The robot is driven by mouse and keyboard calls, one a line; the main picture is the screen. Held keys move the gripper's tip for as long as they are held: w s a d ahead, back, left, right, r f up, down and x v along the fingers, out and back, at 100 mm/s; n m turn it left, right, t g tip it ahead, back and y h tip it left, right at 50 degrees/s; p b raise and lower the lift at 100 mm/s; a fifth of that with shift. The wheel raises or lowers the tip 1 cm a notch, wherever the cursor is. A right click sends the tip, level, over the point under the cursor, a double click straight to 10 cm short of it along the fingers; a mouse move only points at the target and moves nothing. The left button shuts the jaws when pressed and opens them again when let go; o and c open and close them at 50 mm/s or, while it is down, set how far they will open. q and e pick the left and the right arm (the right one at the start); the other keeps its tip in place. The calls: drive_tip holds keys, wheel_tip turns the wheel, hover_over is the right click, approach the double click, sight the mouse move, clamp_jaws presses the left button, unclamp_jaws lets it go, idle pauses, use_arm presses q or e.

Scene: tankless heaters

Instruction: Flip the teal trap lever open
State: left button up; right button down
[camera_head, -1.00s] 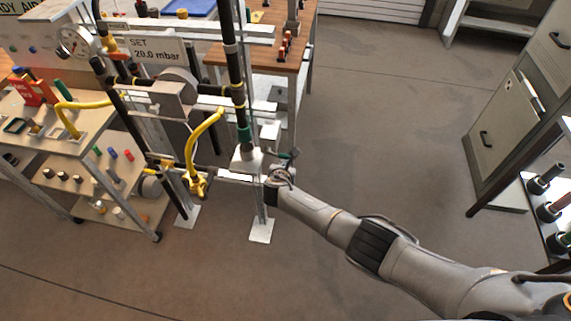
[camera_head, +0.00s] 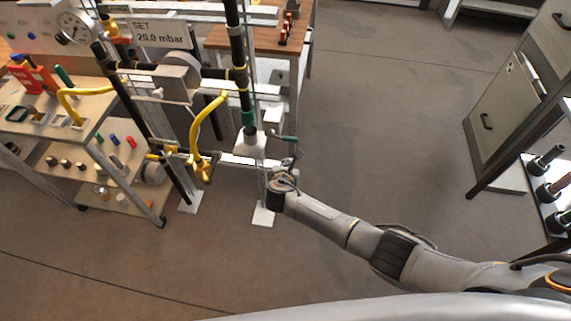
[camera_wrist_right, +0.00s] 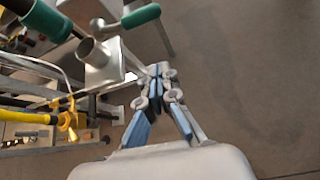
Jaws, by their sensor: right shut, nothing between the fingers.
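The teal trap lever (camera_head: 284,138) sticks out to the right from a pale metal trap block (camera_head: 248,144) below the black vertical pipe. In the right wrist view the lever's teal grip (camera_wrist_right: 141,16) is at the top, on a grey arm that slants down to the block (camera_wrist_right: 103,62). My right gripper (camera_head: 291,163) is just below the lever in the head view, apart from it. In the right wrist view its fingers (camera_wrist_right: 160,72) are shut and empty, near the block's right side. My left gripper is not in view.
A yellow hose (camera_head: 197,130) hangs left of the trap. Carts with tools (camera_head: 60,125) stand at the left and a wooden bench (camera_head: 230,38) behind. A grey cabinet (camera_head: 510,110) and a rack (camera_head: 545,190) stand at the right. The floor between is clear.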

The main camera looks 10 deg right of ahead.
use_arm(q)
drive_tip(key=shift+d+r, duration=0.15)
use_arm(e)
drive_tip(key=v, duration=0.3)
drive_tip(key=shift+a, duration=0.3)
